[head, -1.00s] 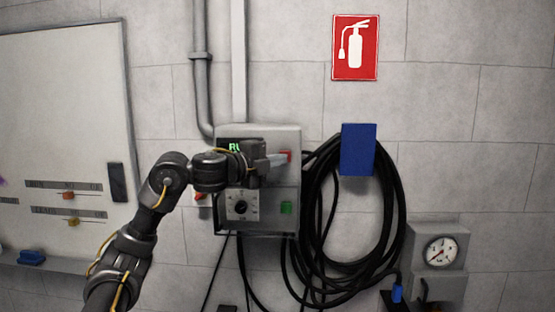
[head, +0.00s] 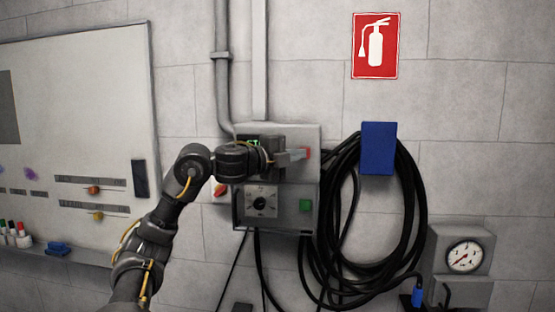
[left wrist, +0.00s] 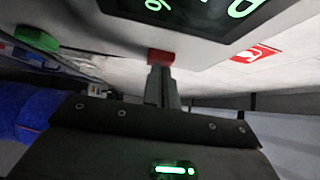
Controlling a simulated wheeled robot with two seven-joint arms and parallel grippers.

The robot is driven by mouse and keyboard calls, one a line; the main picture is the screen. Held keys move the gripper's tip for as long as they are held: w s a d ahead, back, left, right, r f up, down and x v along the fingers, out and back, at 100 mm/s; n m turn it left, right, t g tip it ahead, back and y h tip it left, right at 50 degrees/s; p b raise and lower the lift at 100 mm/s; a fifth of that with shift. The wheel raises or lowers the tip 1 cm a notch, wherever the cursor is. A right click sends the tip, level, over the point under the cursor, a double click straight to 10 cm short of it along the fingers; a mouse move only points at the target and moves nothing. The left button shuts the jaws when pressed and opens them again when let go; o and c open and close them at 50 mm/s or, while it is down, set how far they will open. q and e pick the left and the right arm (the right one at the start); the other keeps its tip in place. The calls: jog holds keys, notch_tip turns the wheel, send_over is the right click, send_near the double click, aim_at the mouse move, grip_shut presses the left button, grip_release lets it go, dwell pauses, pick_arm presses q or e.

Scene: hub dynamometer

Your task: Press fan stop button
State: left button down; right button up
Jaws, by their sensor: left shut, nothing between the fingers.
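The grey control box (head: 285,225) is mounted on the wall. A red button (head: 308,154) is at its upper right, and a green button (head: 305,206) is lower down. My left gripper (head: 301,155) is shut and empty, with its fingertips right at the red button. In the left wrist view the closed fingertips (left wrist: 162,72) point at the red button (left wrist: 160,56) and seem to meet its edge; I cannot tell whether it is pressed in. The green button (left wrist: 36,39) is off to the left there. My gripper and wrist partly cover the box's display (head: 253,140). My right gripper is not in view.
A black dial (head: 261,203) is low on the box, and a red switch (head: 220,189) is on its left side. Looped black cables (head: 412,200) hang from a blue holder (head: 378,148) to the right. A gauge (head: 464,257) is at lower right, a whiteboard (head: 95,110) at left.

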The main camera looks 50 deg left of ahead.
pick_arm(q)
jog(key=s+d+b, duration=0.1)
jog(key=s+b, duration=0.4)
jog(key=s, duration=0.7)
jog(key=shift+s+d, duration=0.35)
jog(key=shift+w+f, duration=0.1)
